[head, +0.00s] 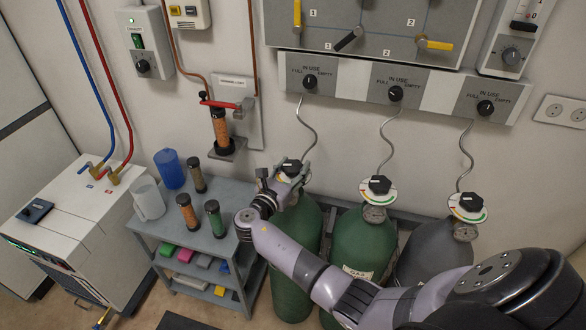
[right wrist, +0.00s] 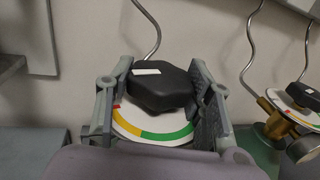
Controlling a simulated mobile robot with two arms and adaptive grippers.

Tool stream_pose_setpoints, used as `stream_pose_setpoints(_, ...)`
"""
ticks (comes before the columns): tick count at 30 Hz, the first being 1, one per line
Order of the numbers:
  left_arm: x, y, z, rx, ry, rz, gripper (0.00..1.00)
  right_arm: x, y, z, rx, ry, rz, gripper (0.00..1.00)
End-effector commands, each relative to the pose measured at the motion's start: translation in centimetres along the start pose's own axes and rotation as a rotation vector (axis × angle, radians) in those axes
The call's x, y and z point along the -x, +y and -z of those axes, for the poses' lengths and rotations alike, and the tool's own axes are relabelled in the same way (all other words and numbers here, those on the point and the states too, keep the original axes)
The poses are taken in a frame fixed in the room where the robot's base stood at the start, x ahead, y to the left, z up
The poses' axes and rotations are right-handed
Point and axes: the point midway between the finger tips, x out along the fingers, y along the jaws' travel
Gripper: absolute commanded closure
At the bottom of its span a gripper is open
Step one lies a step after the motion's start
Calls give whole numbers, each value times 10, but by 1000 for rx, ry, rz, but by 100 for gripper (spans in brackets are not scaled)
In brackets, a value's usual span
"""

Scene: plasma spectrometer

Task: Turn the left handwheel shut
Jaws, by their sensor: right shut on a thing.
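Three gas cylinders stand in a row against the wall, each topped by a black handwheel. The left handwheel (head: 290,167) sits on the left green cylinder (head: 293,262). In the right wrist view the left handwheel (right wrist: 160,86) is black and lobed, with a white mark on top, above a dial (right wrist: 150,130) coloured red, yellow and green. My right gripper (head: 284,178) is shut on this handwheel. In the right wrist view its fingers (right wrist: 160,95) lie on both sides of the wheel. My left gripper is not in view.
The middle handwheel (head: 380,185) and right handwheel (head: 468,202) stand to the right. A grey cart (head: 233,190) with a blue cup (head: 170,169), a clear jug (head: 147,198) and several small cylinders is close on the left. A panel of in-use knobs (head: 350,88) hangs above.

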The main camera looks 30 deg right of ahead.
Motion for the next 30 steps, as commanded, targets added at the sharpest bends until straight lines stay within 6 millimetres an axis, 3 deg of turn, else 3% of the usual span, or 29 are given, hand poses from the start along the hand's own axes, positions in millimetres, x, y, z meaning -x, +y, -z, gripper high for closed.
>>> stream_pose_setpoints(2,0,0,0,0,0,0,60,0,0,-1,-1,0,1,80)
stream_pose_setpoints(3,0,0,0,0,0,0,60,0,0,-1,-1,0,0,51)
stream_pose_setpoints(12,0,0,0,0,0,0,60,0,0,0,-1,0,0,31)
stream_pose_setpoints(23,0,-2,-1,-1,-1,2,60,4,0,0,-1,1,-2,31)
stream_pose_setpoints(30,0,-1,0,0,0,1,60,43,1,1,-1,4,-4,31)
